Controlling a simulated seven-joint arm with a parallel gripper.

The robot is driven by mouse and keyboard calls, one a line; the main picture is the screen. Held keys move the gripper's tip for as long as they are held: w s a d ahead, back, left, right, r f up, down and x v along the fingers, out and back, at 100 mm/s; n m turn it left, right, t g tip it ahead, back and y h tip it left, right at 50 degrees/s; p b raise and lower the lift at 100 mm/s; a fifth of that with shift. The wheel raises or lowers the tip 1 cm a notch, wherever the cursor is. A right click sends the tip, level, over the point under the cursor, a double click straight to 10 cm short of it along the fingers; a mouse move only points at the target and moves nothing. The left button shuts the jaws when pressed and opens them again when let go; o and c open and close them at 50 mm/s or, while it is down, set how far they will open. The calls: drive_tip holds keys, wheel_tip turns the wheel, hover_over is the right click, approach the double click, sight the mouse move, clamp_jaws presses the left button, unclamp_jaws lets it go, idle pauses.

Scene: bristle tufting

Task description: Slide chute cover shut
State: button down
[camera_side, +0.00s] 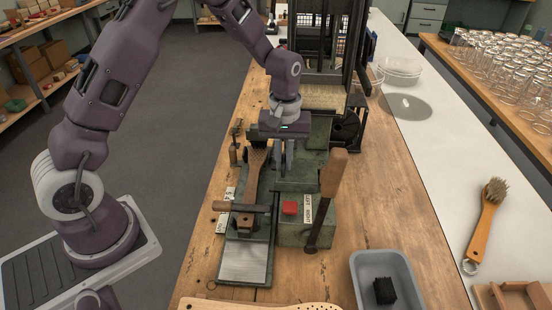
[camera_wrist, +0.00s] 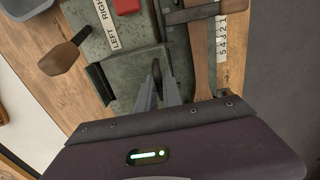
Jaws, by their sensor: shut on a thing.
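My gripper (camera_side: 287,160) points down over the green tufting machine (camera_side: 292,230), in front of the bristle hopper (camera_side: 325,97). In the wrist view my gripper (camera_wrist: 159,88) is shut on a small dark upright tab (camera_wrist: 156,68) that stands on the green metal top. The tab appears to be the chute cover's handle; the cover's edges are hard to make out, and my fingers and wrist hide part of it. Whether the chute is fully covered cannot be told.
A wooden-handled lever (camera_side: 328,190) stands right of my gripper. A brush block (camera_side: 252,185) lies clamped at left. A red button (camera_side: 290,208) is in front. A grey tray (camera_side: 384,265) holds a black tuft. A finished brush (camera_side: 485,222) lies on the white bench.

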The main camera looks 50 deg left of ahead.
sight(299, 170)
drive_tip(key=shift+w+d, duration=1.35)
drive_tip(key=shift+w, duration=0.1)
drive_tip(key=c, duration=1.5)
unclamp_jaws()
drive_tip(key=shift+s+r, duration=0.1)
drive_tip(key=shift+r, duration=4.95)
